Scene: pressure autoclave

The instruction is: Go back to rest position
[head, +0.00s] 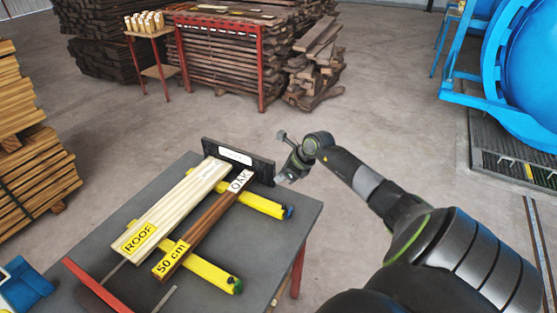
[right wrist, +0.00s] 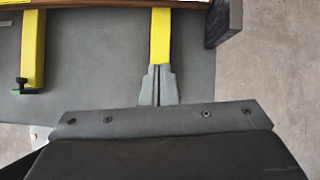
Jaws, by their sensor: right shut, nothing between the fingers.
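My right gripper (head: 287,177) is at the far right edge of the grey table in the head view, beside the dark upright end stop. In the right wrist view its fingers (right wrist: 158,102) are shut together with nothing between them. They appear over the end of a yellow bar (right wrist: 160,40), and I cannot tell the gap between them. My left gripper is not in view.
A pale plank (head: 175,205) marked ROOF and a brown plank (head: 210,220) marked OAK and 50 cm lie across yellow bars (head: 212,275) on the table (head: 285,215). A black end stop (head: 262,170) stands behind them. A blue autoclave (head: 535,75) is at the right. Open floor lies beyond the table.

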